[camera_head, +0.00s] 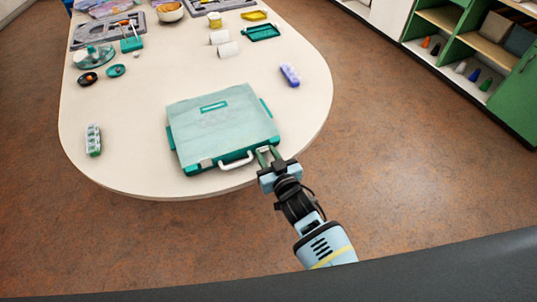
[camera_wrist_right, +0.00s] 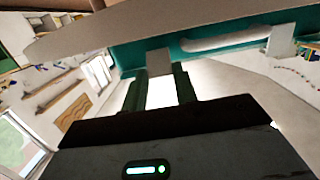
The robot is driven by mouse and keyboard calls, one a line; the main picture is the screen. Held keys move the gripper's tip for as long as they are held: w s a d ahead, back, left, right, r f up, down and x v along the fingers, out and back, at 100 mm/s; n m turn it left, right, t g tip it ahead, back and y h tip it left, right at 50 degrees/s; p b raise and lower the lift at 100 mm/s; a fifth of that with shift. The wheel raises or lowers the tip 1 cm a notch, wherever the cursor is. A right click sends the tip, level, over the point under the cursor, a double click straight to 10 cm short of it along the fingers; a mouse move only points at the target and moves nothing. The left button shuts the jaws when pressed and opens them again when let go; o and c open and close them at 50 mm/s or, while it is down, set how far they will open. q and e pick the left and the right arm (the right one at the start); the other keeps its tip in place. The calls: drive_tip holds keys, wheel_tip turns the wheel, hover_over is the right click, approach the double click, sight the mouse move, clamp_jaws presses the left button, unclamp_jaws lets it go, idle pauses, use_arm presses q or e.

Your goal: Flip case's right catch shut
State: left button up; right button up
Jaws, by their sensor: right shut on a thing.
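The teal case (camera_head: 225,122) lies with its lid down at the near end of the table. Its white handle (camera_head: 236,161) is on the front side and also shows in the wrist view (camera_wrist_right: 222,42). The grey left catch (camera_head: 206,163) is left of the handle; the wrist view shows it at the right (camera_wrist_right: 282,41). My right gripper (camera_head: 266,153) is at the front right corner, shut on the grey right catch (camera_wrist_right: 159,62), which sits between its green fingertips. The fingers partly hide this catch in the head view, and its exact angle is unclear. My left gripper is out of view.
A purple box (camera_head: 290,75) lies right of the case and a green-and-white box (camera_head: 93,139) to its left. White rolls (camera_head: 228,49), teal dishes (camera_head: 116,71) and a teal tray (camera_head: 262,32) stand farther back. Table around the case is mostly clear.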

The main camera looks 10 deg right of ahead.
drive_tip(key=shift+f, duration=0.1)
drive_tip(key=o, duration=1)
drive_tip(key=shift+s+d, duration=0.15)
drive_tip(key=shift+s, duration=0.35)
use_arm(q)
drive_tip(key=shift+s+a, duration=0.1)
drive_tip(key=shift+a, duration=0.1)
use_arm(e)
drive_tip(key=shift+v, duration=3.45)
